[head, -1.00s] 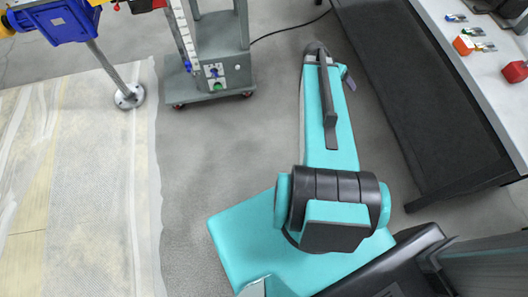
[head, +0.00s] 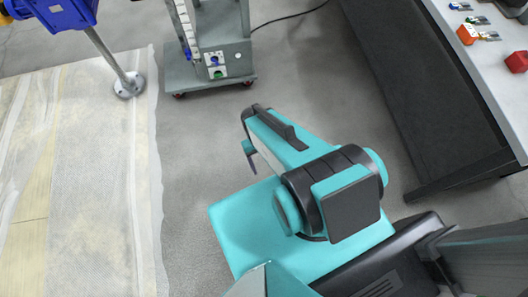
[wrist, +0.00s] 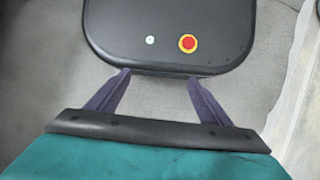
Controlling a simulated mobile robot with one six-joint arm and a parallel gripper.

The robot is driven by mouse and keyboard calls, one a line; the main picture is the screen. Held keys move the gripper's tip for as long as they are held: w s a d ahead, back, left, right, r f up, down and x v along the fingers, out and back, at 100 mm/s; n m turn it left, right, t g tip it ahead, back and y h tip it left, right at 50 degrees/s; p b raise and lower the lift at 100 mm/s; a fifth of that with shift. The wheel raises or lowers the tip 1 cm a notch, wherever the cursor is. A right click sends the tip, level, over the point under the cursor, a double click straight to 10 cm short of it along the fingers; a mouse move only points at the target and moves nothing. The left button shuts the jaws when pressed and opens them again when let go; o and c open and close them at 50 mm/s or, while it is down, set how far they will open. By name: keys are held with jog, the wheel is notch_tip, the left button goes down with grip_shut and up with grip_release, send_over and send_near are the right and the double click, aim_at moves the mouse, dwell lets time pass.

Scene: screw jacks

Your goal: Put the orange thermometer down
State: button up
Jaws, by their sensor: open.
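My gripper (wrist: 159,76) is open in the wrist view, its two purple fingers spread with nothing held between them. In the head view it shows small at the end of my folded arm (head: 250,157), over the grey floor. A small orange item (head: 467,35) lies on the white tabletop at the upper right, well apart from my gripper. It is too small to tell whether it is the thermometer. I see no other orange thing that could be the thermometer.
The white table (head: 440,45) at right also holds a red block (head: 517,62) and small coloured items. A grey wheeled stand (head: 212,75) is at top centre. Grey floor between is clear.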

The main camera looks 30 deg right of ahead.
jog(key=shift+s+a+f+n, duration=0.2)
jog(key=shift+s+a+n, duration=0.1)
jog(key=shift+s+a, duration=0.55)
jog(key=c, duration=1.1)
jog(key=shift+o, duration=0.2)
jog(key=shift+a, duration=0.1)
